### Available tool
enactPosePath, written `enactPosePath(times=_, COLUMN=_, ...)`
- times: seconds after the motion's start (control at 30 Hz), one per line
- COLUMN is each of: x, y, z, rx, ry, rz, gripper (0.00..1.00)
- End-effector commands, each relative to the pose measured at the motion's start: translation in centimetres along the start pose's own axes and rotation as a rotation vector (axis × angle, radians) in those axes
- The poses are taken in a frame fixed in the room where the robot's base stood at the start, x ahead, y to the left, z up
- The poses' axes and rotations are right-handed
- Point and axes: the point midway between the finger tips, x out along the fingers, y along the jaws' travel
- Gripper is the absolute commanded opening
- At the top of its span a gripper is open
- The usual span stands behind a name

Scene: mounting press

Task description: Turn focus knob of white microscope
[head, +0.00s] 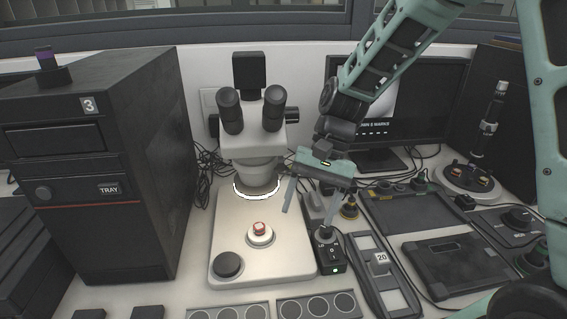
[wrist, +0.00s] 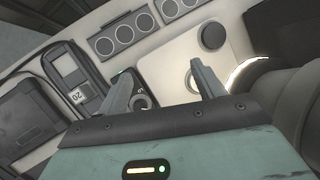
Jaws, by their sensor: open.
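The white microscope (head: 255,150) stands at the centre in the head view, with black eyepieces and a lit ring under its head. A black side knob (head: 292,115) sticks out on the right of its head, and another (head: 213,125) on the left. Its pale base also shows in the wrist view (wrist: 180,55). My gripper (head: 308,218) is open and empty, fingers pointing down, over the right edge of the base and below the side knob's height. In the wrist view my gripper's fingers (wrist: 158,76) are apart with nothing between them.
A black round dial (head: 227,263) and a small white holder with a red piece (head: 260,235) are on the base. A black control box (head: 328,252) stands right of it. A dark cabinet (head: 130,165) is at left, a monitor (head: 430,100) behind my arm.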

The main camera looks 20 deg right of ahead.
Motion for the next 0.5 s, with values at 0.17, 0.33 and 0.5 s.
enactPosePath(times=0.17, x=-0.3, y=-0.8, z=-3.6, rx=0.199, ry=-0.118, rz=-0.111, gripper=0.68)
enactPosePath(times=0.33, x=-1.4, y=-1.2, z=-9.1, rx=0.456, ry=-0.298, rz=-0.286, gripper=0.68)
enactPosePath(times=0.5, x=-3.5, y=-0.1, z=-15.7, rx=0.695, ry=-0.516, rz=-0.506, gripper=0.68)
